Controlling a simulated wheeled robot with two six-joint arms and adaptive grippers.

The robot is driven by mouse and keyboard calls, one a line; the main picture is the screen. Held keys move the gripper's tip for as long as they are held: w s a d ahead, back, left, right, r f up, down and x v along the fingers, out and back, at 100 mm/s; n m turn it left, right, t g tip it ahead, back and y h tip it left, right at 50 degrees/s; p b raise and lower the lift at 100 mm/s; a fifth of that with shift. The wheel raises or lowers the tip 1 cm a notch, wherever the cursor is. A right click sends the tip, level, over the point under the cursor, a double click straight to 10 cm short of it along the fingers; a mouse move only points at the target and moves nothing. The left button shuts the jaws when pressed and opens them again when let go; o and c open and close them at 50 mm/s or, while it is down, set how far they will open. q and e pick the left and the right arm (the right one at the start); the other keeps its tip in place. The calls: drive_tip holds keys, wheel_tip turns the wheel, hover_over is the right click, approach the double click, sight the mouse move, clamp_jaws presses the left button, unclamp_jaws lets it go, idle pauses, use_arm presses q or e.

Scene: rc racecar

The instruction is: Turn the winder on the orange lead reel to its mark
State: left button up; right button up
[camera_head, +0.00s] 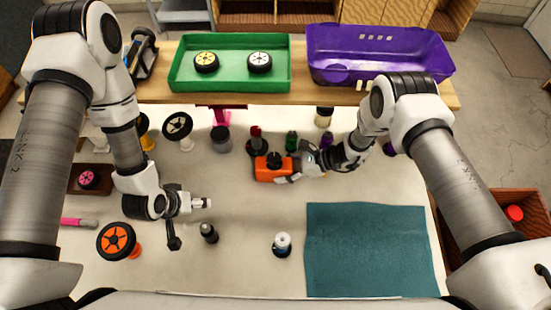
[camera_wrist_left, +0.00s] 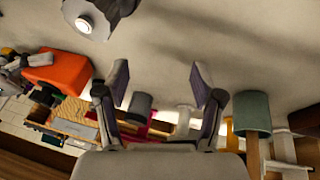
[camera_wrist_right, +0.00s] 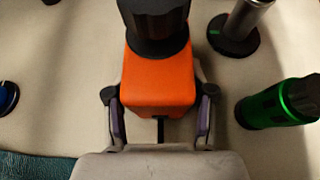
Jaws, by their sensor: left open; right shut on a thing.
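The orange lead reel (camera_head: 266,173) is an orange block standing on the table near the middle, with a black round winder (camera_head: 274,160) on top. In the right wrist view the reel's orange body (camera_wrist_right: 160,82) stands between my right fingers, with the winder (camera_wrist_right: 155,30) beyond them. My right gripper (camera_head: 291,170) is shut on the orange body, not on the winder. I cannot make out the winder's mark. My left gripper (camera_head: 190,223) is open and empty, to the left of the reel. The left wrist view shows its spread fingers (camera_wrist_left: 160,85) and the reel (camera_wrist_left: 60,75).
Several small posts stand around the reel, including a red-topped one (camera_head: 256,138) and a green one (camera_head: 291,141). An orange wheel (camera_head: 116,240) is at front left. A teal mat (camera_head: 370,250) lies at front right. A green tray (camera_head: 230,80) and purple bin (camera_head: 400,65) are behind.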

use_arm(q)
drive_tip(key=w+d+r+m+t+h, duration=0.25)
drive_tip(key=w+d+m+h, duration=0.35)
drive_tip(key=w, duration=0.4)
drive_tip(key=w+d+r+m+g+h, duration=0.2)
drive_tip(key=d+r+m+h, duration=0.6)
drive_tip(key=m+h, duration=0.15)
drive_tip(key=m, duration=0.1)
approach(274, 157)
drive_tip(key=d, duration=0.2)
drive_tip(key=x, duration=0.8)
drive_tip(key=shift+w+f, duration=0.1)
drive_tip(key=shift+w, duration=0.15)
drive_tip(key=shift+a, duration=0.1)
drive_tip(key=shift+c, duration=0.3)
drive_tip(key=c, duration=1.1)
